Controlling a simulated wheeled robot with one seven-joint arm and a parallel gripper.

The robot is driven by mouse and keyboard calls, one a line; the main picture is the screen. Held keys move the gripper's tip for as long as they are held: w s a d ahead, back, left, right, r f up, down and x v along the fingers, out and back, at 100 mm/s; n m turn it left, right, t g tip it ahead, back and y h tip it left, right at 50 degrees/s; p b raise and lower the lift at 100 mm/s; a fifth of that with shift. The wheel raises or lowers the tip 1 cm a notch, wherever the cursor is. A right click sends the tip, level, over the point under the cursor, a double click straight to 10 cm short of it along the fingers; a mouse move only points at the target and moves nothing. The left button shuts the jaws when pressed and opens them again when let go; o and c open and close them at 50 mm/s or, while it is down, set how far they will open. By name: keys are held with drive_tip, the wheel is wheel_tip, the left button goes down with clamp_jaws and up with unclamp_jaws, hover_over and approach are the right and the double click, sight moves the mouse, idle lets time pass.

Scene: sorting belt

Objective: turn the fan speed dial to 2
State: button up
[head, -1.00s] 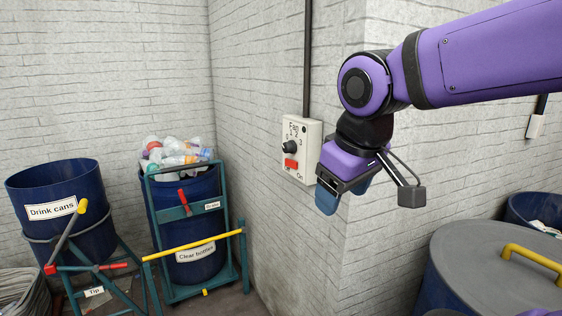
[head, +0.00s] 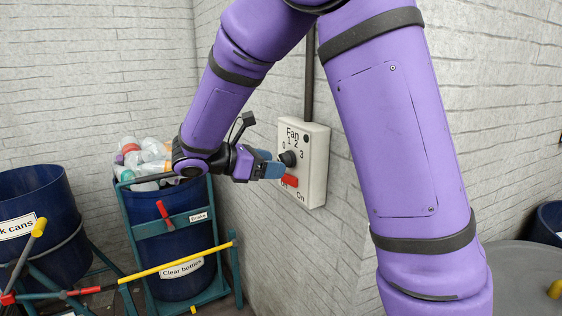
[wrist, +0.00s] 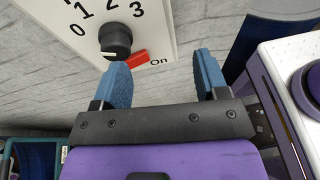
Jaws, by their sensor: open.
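The fan control box (head: 318,165) is a cream box on the wall, marked 0, 1, 2 and 3. Its black dial (head: 289,158) also shows in the wrist view (wrist: 117,38). A white mark lies on the dial's lower left there, towards the 0 side and away from 2. My gripper (head: 274,165) is open and empty, with blue fingers close to the box's left side. In the wrist view my gripper (wrist: 162,60) has its left fingertip just below the dial, and the dial is not between the fingers. Whether they touch is unclear.
A red switch (head: 291,181) marked Off and On sits just below the dial, close to my fingers. A clear-bottles bin (head: 164,222) in a green frame stands below left, with a drink-cans bin (head: 28,252) further left. A grey lid (head: 520,285) is at lower right.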

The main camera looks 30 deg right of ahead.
sight(281, 160)
drive_tip(key=w+a+f+n+t+h, duration=0.2)
drive_tip(key=w+a+f+n+h, duration=0.1)
drive_tip(key=w+a+n, duration=0.15)
drive_tip(key=shift+m, duration=0.45)
drive_tip(key=d, duration=0.7)
drive_tip(key=w+d, duration=0.1)
drive_tip(key=d, duration=0.3)
drive_tip(key=shift+d+r, duration=0.1)
drive_tip(key=shift+r, duration=0.1)
drive_tip(key=c, duration=0.8)
